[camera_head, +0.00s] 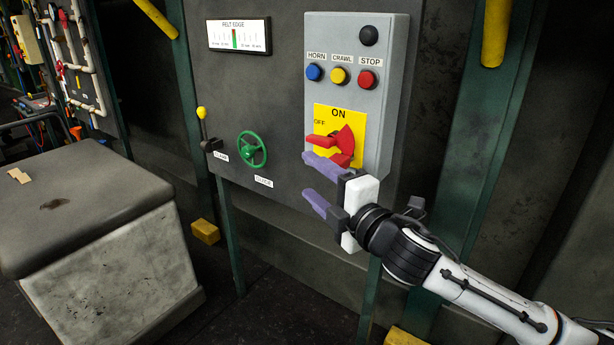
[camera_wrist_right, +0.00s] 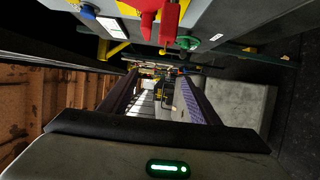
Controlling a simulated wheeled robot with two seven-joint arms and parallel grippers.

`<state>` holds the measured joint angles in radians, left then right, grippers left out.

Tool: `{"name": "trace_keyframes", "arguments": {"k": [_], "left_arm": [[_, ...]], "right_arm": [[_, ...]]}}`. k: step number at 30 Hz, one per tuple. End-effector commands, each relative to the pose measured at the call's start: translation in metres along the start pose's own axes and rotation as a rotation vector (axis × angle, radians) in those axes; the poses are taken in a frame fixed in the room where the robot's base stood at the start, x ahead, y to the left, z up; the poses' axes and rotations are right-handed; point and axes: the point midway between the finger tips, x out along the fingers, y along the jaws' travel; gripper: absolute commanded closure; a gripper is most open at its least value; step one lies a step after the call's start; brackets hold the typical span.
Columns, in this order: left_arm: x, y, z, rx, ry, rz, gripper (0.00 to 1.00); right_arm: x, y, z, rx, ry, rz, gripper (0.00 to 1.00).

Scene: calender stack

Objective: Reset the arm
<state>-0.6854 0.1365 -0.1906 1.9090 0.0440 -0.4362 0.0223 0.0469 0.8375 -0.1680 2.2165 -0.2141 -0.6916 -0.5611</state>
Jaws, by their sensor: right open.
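My right gripper (camera_head: 318,182) is open and empty, with two purple-padded fingers pointing left. It is in front of the control panel, just below the red rotary switch (camera_head: 338,143) on its yellow ON/OFF plate (camera_head: 357,124). In the head view the upper finger overlaps the area just under the switch; I cannot tell whether it touches. The right wrist view shows the gap between the fingers (camera_wrist_right: 165,95) clear, with the red switch (camera_wrist_right: 158,20) near the top edge, outside the fingers. My left gripper is not in view.
The grey control box (camera_head: 393,60) carries blue, yellow and red buttons and a black knob. Left of it are a green handwheel (camera_head: 251,149), a yellow-knobbed lever (camera_head: 203,120) and a gauge (camera_head: 239,36). A large grey block (camera_head: 100,250) stands at left. Dark floor lies between.

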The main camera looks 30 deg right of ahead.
Motion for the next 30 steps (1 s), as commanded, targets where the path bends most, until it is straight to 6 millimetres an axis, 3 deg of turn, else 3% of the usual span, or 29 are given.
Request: {"name": "trace_keyframes", "arguments": {"k": [7, 11, 14, 17, 21, 24, 27, 30], "left_arm": [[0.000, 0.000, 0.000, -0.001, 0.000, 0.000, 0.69], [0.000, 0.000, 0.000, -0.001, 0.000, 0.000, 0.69], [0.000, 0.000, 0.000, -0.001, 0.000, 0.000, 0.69], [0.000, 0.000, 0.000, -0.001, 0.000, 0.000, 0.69], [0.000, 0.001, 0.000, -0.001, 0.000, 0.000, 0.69], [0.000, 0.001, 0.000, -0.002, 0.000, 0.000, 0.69], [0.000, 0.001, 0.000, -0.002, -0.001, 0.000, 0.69], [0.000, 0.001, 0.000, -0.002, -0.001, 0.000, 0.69]], "right_arm": [[0.000, -0.003, 0.000, 0.007, 0.000, -0.006, 0.44], [-0.004, -0.039, -0.005, 0.095, 0.005, -0.068, 0.44], [-0.015, -0.097, -0.015, 0.248, 0.002, -0.171, 0.44], [-0.038, -0.168, -0.032, 0.453, -0.018, -0.300, 0.44], [-0.088, -0.261, -0.059, 0.744, -0.087, -0.472, 0.44], [-0.132, -0.318, -0.083, 0.952, -0.163, -0.583, 0.44], [-0.179, -0.364, -0.106, 1.143, -0.253, -0.675, 0.44], [-0.219, -0.396, -0.126, 1.294, -0.341, -0.740, 0.44]]}}
